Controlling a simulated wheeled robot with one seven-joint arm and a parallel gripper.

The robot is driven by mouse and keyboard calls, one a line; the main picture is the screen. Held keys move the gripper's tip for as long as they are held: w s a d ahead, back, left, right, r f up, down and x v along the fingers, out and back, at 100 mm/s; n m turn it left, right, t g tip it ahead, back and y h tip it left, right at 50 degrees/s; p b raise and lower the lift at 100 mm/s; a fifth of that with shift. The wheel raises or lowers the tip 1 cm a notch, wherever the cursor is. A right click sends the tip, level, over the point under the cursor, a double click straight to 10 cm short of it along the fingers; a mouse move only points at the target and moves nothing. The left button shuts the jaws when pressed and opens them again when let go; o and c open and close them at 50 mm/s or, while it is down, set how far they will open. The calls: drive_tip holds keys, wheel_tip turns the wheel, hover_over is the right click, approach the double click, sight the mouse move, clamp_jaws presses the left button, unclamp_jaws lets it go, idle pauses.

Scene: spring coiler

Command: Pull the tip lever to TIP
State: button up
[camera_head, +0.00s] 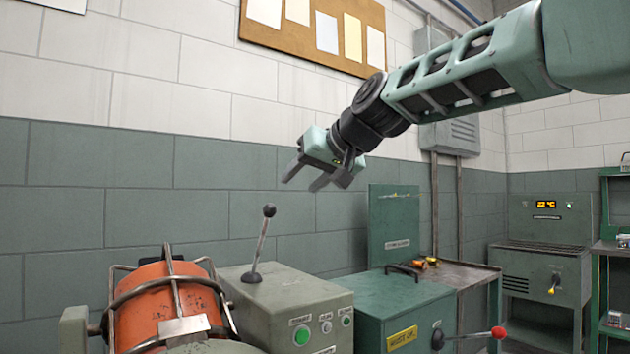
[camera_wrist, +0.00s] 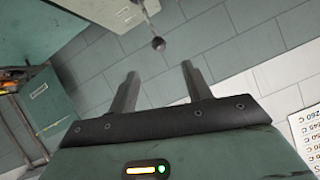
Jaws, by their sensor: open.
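A lever with a black ball knob (camera_head: 269,210) stands on top of a grey-green control box, its rod leaning slightly right. The knob also shows in the wrist view (camera_wrist: 158,43), beyond and between the two fingertips. A second lever with a red knob (camera_head: 498,332) sticks out low on the front of the green machine. I cannot read which lever is marked TIP. My gripper (camera_head: 303,180) is open and empty, above and right of the black knob and apart from it. Both fingers also show in the wrist view (camera_wrist: 159,72).
The control box (camera_head: 290,298) has green buttons on its front. An orange drum (camera_head: 165,300) in a metal cage stands at its left. The air around the black knob looks clear.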

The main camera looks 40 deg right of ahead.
drive_tip(key=b+v, duration=0.1)
drive_tip(key=b, duration=0.3)
drive_tip(key=b+v, duration=0.1)
drive_tip(key=b, duration=0.4)
drive_tip(key=shift+s+d, duration=0.15)
drive_tip(key=shift+s, duration=0.2)
idle(0.3)
